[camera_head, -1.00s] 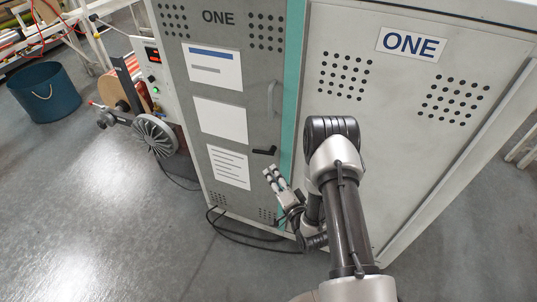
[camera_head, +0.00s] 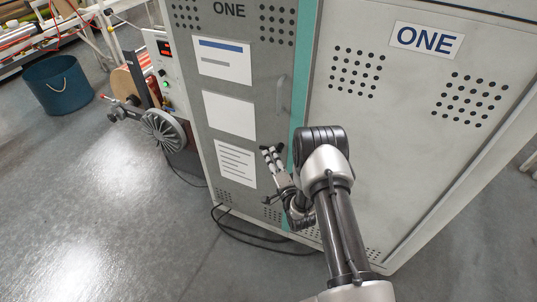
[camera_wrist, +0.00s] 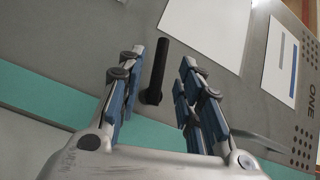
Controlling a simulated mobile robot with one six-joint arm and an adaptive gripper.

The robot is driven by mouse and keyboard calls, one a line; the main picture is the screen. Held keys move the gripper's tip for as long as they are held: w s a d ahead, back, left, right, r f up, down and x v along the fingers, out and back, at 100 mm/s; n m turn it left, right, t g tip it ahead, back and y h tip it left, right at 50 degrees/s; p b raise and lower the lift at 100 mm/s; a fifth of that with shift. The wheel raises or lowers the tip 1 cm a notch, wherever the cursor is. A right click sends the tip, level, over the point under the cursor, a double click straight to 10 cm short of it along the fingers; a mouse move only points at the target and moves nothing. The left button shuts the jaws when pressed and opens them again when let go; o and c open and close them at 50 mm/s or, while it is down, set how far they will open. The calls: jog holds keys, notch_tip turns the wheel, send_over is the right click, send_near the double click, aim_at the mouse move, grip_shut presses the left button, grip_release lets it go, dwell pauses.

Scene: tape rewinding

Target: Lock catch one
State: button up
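The catch is a black lever on the grey cabinet door marked ONE (camera_head: 272,90). In the wrist view the catch (camera_wrist: 157,72) lies between the two fingers of my gripper (camera_wrist: 162,62), lengthwise along them, with clear gaps on both sides. My gripper is open, and its blue-grey pads do not touch the lever. In the head view my gripper (camera_head: 269,153) is in front of the door at the catch and hides most of it. How close the fingers are to the door surface is hard to tell.
A grey handle (camera_head: 282,95) stands above the catch. A teal strip (camera_head: 301,70) borders the large side panel (camera_head: 410,150). White sheets (camera_head: 228,115) are on the door. A reel machine (camera_head: 160,130) and blue bucket (camera_head: 58,85) stand at left. Cables (camera_head: 245,236) lie on the floor.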

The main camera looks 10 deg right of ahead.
jog(key=shift+w+a+b, duration=0.15)
jog(key=shift+w+b, duration=0.05)
jog(key=shift+w, duration=0.85)
jog(key=shift+w+a+b, duration=0.15)
jog(key=shift+w, duration=0.85)
jog(key=shift+c, duration=0.3)
grip_shut()
